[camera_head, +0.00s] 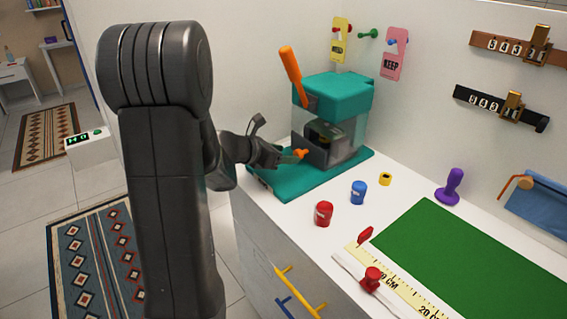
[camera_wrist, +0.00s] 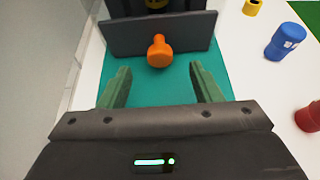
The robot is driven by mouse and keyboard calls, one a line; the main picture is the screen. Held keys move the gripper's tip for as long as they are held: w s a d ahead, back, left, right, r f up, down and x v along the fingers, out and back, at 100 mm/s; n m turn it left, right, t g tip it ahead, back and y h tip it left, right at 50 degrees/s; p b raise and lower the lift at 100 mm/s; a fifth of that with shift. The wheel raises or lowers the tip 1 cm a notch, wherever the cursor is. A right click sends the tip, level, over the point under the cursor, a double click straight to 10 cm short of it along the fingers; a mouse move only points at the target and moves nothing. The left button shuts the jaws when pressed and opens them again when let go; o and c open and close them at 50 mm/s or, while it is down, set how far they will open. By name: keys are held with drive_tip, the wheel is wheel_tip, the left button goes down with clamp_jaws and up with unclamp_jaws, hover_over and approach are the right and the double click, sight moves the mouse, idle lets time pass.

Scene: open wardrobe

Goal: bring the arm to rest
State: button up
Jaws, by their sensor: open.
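My arm stands large at the left of the head view, and my gripper (camera_head: 287,152) reaches right toward the front of the teal machine (camera_head: 333,95). In the wrist view my gripper (camera_wrist: 160,85) is open, with its two green fingers spread apart and nothing between them. An orange knob (camera_wrist: 159,50) on a dark grey panel (camera_wrist: 120,36) lies just ahead of the fingertips, with the teal base (camera_wrist: 215,75) below. Contact between fingers and knob cannot be seen. An orange lever (camera_head: 291,66) slants up from the machine's top.
A purple stamp-like object (camera_head: 451,187) and a green mat (camera_head: 455,250) lie farther right. White walls rise behind the counter.

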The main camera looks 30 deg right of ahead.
sight(299, 155)
drive_tip(key=shift+v, duration=0.85)
drive_tip(key=shift+d, duration=0.15)
drive_tip(key=b+x, duration=0.1)
drive_tip(key=x, duration=0.7)
drive_tip(key=shift+f+b, duration=0.15)
drive_tip(key=shift+b, duration=0.25)
drive_tip(key=shift+a, duration=0.75)
